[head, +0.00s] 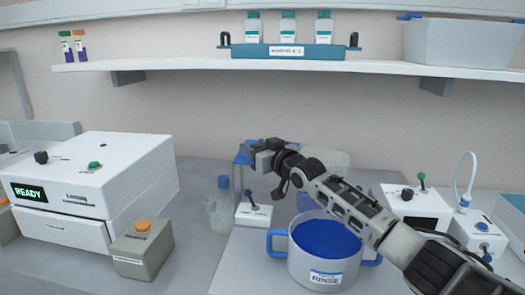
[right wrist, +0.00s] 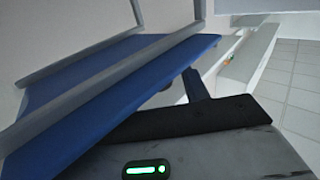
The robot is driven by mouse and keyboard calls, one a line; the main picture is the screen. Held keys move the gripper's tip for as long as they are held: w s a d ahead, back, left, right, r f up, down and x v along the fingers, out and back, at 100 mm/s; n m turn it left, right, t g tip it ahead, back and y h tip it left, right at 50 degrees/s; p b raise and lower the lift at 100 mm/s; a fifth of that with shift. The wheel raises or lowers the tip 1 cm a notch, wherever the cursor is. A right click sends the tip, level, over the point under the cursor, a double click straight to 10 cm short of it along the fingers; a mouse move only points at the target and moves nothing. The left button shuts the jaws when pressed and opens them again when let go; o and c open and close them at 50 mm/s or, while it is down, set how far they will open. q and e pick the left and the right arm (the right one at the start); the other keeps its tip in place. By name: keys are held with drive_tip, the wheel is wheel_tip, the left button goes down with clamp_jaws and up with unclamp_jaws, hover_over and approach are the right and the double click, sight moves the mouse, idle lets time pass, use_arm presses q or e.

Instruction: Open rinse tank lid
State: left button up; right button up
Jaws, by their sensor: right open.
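The rinse tank (head: 325,272) is a pale round pot with blue side handles and a "RINSE" label. A flat blue surface (head: 325,240) fills its mouth; I cannot tell whether it is lid or liquid. A pale rounded panel (head: 335,158) shows behind my arm, partly hidden. My right gripper (head: 256,152) is open, beyond and left of the tank, well above it and apart from it. It is close to a blue-topped stand (head: 240,158). Blue bars (right wrist: 110,100) fill much of the right wrist view beside a dark gripper part. My left gripper is out of view.
A white machine reading "READY" (head: 95,180) and a grey box with an orange knob (head: 143,248) stand left. A shelf (head: 390,70) runs above.

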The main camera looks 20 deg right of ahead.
drive_tip(key=v, duration=0.7)
drive_tip(key=shift+r, duration=0.1)
